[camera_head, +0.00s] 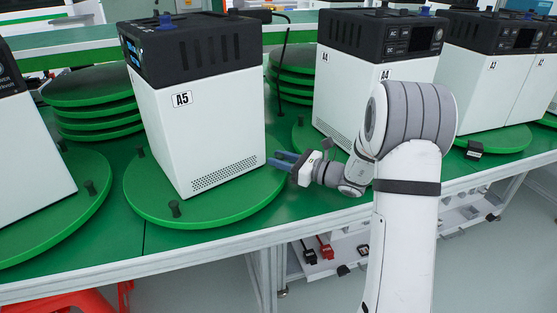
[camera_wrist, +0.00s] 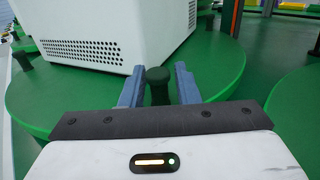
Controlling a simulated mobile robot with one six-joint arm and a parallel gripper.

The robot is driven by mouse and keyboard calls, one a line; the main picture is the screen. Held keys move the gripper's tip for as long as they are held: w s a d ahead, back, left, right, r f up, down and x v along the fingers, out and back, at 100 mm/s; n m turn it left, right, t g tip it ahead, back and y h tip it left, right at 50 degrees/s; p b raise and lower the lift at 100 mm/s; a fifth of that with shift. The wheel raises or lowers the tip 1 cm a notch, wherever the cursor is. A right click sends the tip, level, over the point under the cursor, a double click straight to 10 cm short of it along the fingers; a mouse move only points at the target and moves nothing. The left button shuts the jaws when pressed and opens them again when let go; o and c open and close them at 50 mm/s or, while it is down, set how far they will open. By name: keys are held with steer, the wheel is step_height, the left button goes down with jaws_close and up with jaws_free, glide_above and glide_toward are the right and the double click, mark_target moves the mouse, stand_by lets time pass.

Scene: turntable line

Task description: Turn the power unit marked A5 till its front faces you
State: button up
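The power unit marked A5 (camera_head: 225,125) is a white box with a black top, upright on a round green turntable (camera_head: 145,200). Its side with the A5 label and a perforated grille is turned toward the head camera. Its blue-lit display panel is on the narrow face at the left. Short dark pegs stand on the turntable rim, one at the front (camera_head: 175,208) and one at the left (camera_head: 140,152). My gripper (camera_head: 279,160) is at the rim's right side, open. In the wrist view a peg (camera_wrist: 158,87) stands between its blue-grey fingers, with a gap on both sides.
More units stand on turntables at the left (camera_head: 30,150) and right, including one marked A4 (camera_head: 340,95). Stacked green discs (camera_head: 95,100) lie behind. The table's front edge (camera_head: 200,247) runs below the turntable. A red stool (camera_head: 70,303) is under it at the left.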

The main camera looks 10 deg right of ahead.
steer(key=shift+o, duration=0.8)
steer(key=shift+s+a, duration=0.1)
steer(key=shift+a, duration=0.05)
steer(key=shift+p+v, duration=0.4)
steer(key=shift+v, duration=3.5)
steer(key=shift+c, duration=0.4)
